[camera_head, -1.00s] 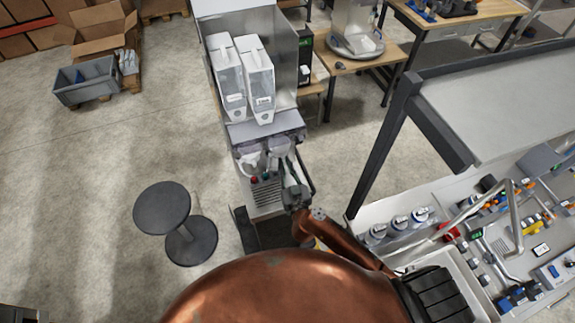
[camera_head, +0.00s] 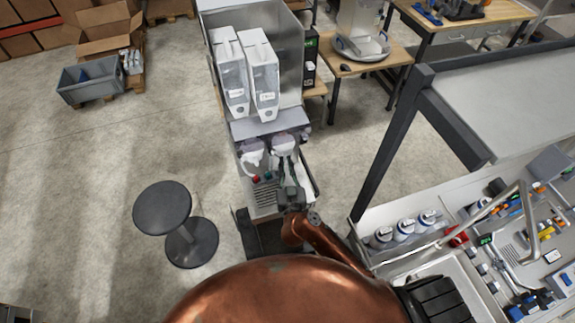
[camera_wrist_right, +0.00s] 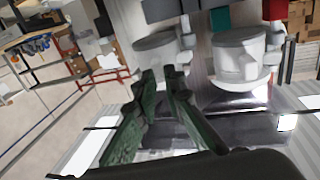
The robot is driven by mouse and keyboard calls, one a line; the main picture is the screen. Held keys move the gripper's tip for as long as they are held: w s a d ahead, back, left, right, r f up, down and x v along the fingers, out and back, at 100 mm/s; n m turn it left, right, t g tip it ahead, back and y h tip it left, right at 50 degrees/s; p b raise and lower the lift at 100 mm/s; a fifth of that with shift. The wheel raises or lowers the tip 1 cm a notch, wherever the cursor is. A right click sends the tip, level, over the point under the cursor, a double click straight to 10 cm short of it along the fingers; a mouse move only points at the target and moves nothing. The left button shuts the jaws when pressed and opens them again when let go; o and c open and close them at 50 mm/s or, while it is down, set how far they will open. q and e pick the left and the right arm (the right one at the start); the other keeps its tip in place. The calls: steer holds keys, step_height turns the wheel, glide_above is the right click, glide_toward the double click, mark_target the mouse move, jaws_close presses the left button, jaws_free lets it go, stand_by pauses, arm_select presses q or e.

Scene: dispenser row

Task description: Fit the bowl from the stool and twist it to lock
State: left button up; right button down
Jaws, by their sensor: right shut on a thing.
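The stool (camera_head: 162,208) stands left of the dispenser row, and its round top is bare. A white bowl (camera_head: 284,143) is under the right-hand dispenser in the head view. My right gripper (camera_head: 286,166) is just in front of it, shut on it with its dark fingers. In the right wrist view the fingertips (camera_wrist_right: 167,72) meet the pale bowl (camera_wrist_right: 155,46); they hide part of it. I cannot tell whether the bowl is locked. My left gripper is not in view.
Another white bowl with a spout (camera_head: 252,158) hangs at the left dispenser, close beside. Two clear hoppers (camera_head: 230,75) stand above. A drip grate (camera_head: 265,193) lies below. A dark frame post (camera_head: 382,150) and bench with jars (camera_head: 405,229) are on the right. Floor on the left is open.

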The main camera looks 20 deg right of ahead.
steer(key=shift+w+a+m+h+b, duration=0.1)
steer(key=shift+a+m+h+b, duration=0.25)
steer(key=shift+b, duration=0.4)
steer(key=shift+m+h+b, duration=0.15)
steer(key=shift+h+b, duration=0.3)
steer(key=shift+b, duration=0.25)
steer(key=shift+a+r+m+g+h+p, duration=0.1)
steer(key=shift+a+m+g+h+p, duration=0.2)
steer(key=shift+h+p, duration=0.15)
steer(key=shift+w+a+m+g+h+p, duration=0.2)
steer(key=shift+a+m+g+h+p, duration=0.25)
steer(key=shift+h, duration=0.3)
steer(key=shift+w+a+m+g+h, duration=0.15)
steer(key=shift+a+m+g+h, duration=0.15)
steer(key=shift+m+h, duration=0.35)
steer(key=shift+w+a+m+g+h, duration=0.15)
steer(key=shift+m+g+h, duration=0.2)
steer(key=shift+h, duration=0.4)
steer(key=c, duration=1.9)
jaws_free()
steer(key=shift+c, duration=0.2)
steer(key=shift+a, duration=0.1)
